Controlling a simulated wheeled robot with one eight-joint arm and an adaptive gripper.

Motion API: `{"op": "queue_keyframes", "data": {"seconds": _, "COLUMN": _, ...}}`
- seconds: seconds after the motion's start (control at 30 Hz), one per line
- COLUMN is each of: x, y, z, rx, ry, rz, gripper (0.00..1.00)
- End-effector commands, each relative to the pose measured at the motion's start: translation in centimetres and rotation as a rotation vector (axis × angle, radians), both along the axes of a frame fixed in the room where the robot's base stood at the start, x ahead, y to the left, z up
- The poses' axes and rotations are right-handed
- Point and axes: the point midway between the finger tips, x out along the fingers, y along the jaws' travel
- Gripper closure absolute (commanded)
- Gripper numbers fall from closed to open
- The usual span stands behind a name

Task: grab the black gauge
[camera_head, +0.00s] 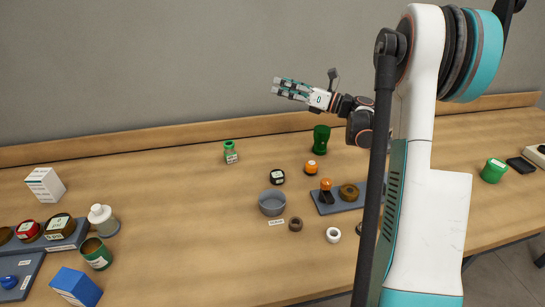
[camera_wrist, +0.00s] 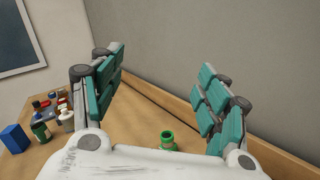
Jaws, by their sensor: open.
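A small round black item with a white label or face (camera_head: 277,177), which looks like the black gauge, sits on the wooden table near the middle, just behind the grey bowl (camera_head: 272,203). I cannot read its face. My gripper (camera_head: 277,87) is raised above the back of the table, well above and apart from the item, with its fingers pointing left. In the wrist view my gripper (camera_wrist: 160,78) has its teal finger pads spread wide with nothing between them. The black item does not clearly show in that view.
A green bottle (camera_head: 230,153), an orange-topped jar (camera_head: 311,168) and a green cup (camera_head: 321,138) stand around it. A grey tray (camera_head: 350,205) with small parts lies to the right. A blue box (camera_head: 76,287) and several containers fill the left. The wall bounds the back.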

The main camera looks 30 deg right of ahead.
Motion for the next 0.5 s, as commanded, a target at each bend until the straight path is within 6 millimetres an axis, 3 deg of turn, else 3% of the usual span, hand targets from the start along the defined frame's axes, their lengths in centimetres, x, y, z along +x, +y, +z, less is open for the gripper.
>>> {"op": "queue_keyframes", "data": {"seconds": 0.03, "x": -1.2, "y": -1.8, "z": -4.5, "rx": -0.116, "ry": 0.010, "rz": 0.022, "gripper": 0.31}}
{"op": "queue_keyframes", "data": {"seconds": 0.2, "x": -6.6, "y": -5.9, "z": -17.5, "rx": -0.447, "ry": 0.061, "rz": 0.158, "gripper": 0.31}}
{"op": "queue_keyframes", "data": {"seconds": 0.33, "x": -9.9, "y": -7.8, "z": -23.2, "rx": -0.569, "ry": 0.094, "rz": 0.242, "gripper": 0.31}}
{"op": "queue_keyframes", "data": {"seconds": 0.5, "x": -11.8, "y": -8.6, "z": -26.1, "rx": -0.625, "ry": 0.113, "rz": 0.291, "gripper": 0.31}}
